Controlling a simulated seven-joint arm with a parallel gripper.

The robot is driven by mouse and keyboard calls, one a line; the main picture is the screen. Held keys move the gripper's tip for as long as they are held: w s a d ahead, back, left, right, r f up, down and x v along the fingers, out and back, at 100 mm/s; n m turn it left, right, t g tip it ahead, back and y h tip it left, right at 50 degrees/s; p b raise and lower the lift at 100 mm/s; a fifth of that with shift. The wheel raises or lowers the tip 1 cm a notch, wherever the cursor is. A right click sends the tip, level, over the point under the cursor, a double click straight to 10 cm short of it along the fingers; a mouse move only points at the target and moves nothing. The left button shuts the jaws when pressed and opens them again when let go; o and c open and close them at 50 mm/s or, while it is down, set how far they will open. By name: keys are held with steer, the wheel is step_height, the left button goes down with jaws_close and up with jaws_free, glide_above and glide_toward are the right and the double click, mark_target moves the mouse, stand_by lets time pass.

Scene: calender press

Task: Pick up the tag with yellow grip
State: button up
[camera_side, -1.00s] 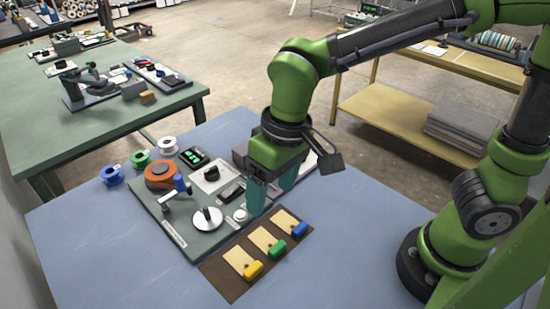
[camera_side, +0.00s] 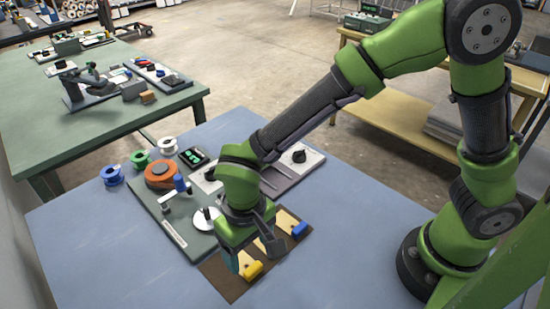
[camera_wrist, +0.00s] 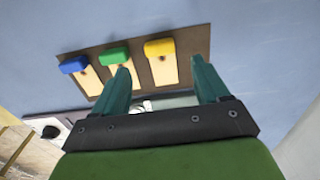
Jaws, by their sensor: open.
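The tag with the yellow grip (camera_side: 252,270) lies on a brown board (camera_side: 219,280) on the blue table. In the wrist view its yellow grip (camera_wrist: 159,47) and pale plate (camera_wrist: 164,70) show between my finger lines, ahead of the tips. My gripper (camera_wrist: 160,70) is open and empty, with one teal finger on each side of that tag. In the side view my gripper is low over the board and hides part of the tags. The tag with the green grip (camera_wrist: 113,56) is by the left finger, partly covered. The tag with the blue grip (camera_wrist: 74,65) is farther left.
A grey-green panel (camera_side: 178,232) with a crank, a dial and a knob lies behind the board. The blue table front (camera_side: 120,270) is clear.

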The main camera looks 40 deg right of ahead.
mark_target(251, 267)
step_height(251, 267, down, 6)
steer(key=shift+r, duration=0.15)
steer(key=shift+c, duration=0.3)
steer(key=c, duration=1.1)
steer(key=shift+o, duration=0.2)
steer(key=shift+r, duration=0.15)
